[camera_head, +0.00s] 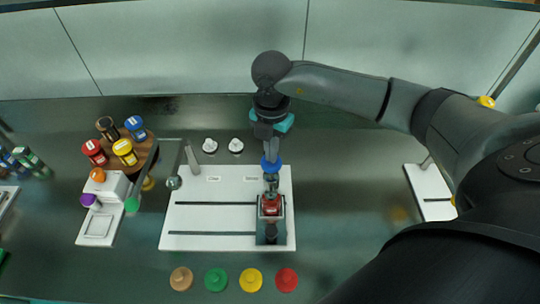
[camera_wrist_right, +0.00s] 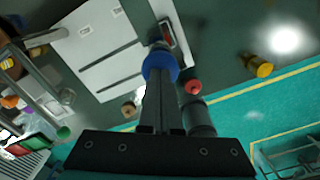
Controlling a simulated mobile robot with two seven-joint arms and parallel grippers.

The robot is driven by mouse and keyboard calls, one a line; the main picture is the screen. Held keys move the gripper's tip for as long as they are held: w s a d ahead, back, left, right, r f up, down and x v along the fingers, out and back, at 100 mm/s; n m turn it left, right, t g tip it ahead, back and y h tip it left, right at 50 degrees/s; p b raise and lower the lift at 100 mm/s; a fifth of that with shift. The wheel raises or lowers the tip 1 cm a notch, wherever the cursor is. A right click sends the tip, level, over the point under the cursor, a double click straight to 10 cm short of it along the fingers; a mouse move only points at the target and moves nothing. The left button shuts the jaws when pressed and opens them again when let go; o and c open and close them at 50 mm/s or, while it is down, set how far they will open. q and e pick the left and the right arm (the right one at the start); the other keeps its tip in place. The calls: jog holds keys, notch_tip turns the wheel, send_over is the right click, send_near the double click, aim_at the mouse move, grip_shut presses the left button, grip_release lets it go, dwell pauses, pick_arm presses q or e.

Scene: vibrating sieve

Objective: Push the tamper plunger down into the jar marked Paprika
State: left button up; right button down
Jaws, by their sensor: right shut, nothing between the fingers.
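My right gripper (camera_head: 270,152) points down over the white board, its fingers shut together with nothing between them. A blue knob (camera_head: 270,164), which looks like the top of the tamper plunger, is directly under the fingertips. It also shows at the fingertips in the right wrist view (camera_wrist_right: 160,66). I cannot tell whether the tips press on it. Below it, a jar with a red filling (camera_head: 270,206) sits in a dark holder (camera_head: 270,238) at the right end of the board. Its marking is not readable, and the plunger's lower part is partly hidden. My left gripper is not in view.
The white slotted board (camera_head: 210,218) lies under the holder. Tan, green, yellow and red lids (camera_head: 286,279) line the front. Two white knobs (camera_head: 236,146) stand behind the board. Several lidded jars (camera_head: 125,152) stand at left. The counter right of the board is mostly clear.

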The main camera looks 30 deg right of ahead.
jog(key=shift+f+b, duration=1.15)
jog(key=shift+f, duration=0.55)
notch_tip(320, 180, up, 11)
jog(key=p, duration=0.9)
